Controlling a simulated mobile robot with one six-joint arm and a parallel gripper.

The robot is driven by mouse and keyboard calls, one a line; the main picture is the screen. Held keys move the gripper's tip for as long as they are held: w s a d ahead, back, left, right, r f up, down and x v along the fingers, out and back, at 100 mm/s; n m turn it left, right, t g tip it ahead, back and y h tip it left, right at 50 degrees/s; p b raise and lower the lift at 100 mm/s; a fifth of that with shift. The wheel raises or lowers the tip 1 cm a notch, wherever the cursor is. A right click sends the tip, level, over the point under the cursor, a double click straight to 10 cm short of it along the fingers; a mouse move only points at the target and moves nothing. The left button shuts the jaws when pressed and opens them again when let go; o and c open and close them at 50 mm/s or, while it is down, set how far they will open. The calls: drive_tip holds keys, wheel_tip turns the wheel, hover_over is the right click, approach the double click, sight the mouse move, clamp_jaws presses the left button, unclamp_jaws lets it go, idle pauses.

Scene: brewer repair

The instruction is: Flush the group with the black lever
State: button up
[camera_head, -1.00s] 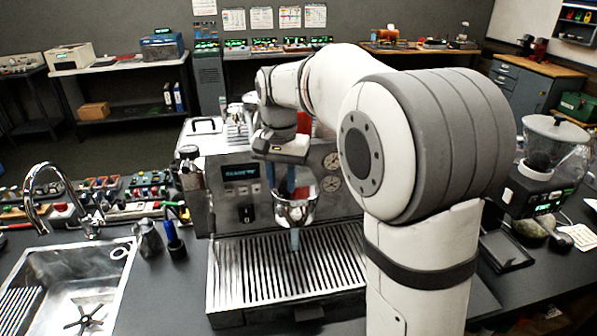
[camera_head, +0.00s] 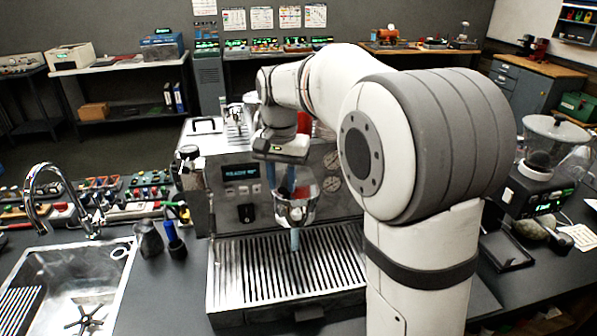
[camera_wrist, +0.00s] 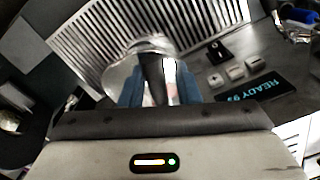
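The espresso machine (camera_head: 245,210) stands on the counter, its display reading "READY" with a number. Its chrome group head (camera_head: 296,208) is on the front, above the drip tray, partly covered by my arm. My gripper (camera_head: 283,182) points down in front of the group, its blue fingers close to it. In the wrist view, my gripper (camera_wrist: 158,88) has the black lever (camera_wrist: 153,72) between its two blue fingers. A bright chrome surface shows beside the lever. Whether both fingers press on the lever cannot be told.
The slatted drip tray (camera_head: 285,268) lies below. A sink (camera_head: 75,290) with tap, a dark pitcher (camera_head: 149,239) and a blue-handled tool (camera_head: 171,235) are at left. A grinder (camera_head: 545,175) stands at right. My arm hides the machine's right side.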

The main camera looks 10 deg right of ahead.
drive_tip(key=shift+s+d+n, duration=0.2)
drive_tip(key=shift+d+n, duration=0.55)
drive_tip(key=shift+n, duration=0.4)
drive_tip(key=shift+s+d+n, duration=0.2)
drive_tip(key=shift+d+n, duration=0.5)
drive_tip(key=shift+n, duration=0.45)
drive_tip(key=shift+w+d+n+p, duration=0.15)
drive_tip(key=shift+d+n+p, duration=0.2)
drive_tip(key=shift+d+n, duration=0.6)
drive_tip(key=shift+w+d+n+p, duration=0.1)
drive_tip(key=shift+d+n+p, duration=0.35)
drive_tip(key=shift+n, duration=0.8)
drive_tip(key=shift+d, duration=0.15)
drive_tip(key=shift+o, duration=0.4)
drive_tip(key=o, duration=0.3)
wheel_tip(320, 180, up, 5)
drive_tip(key=p, duration=0.3)
drive_tip(key=shift+r, duration=1)
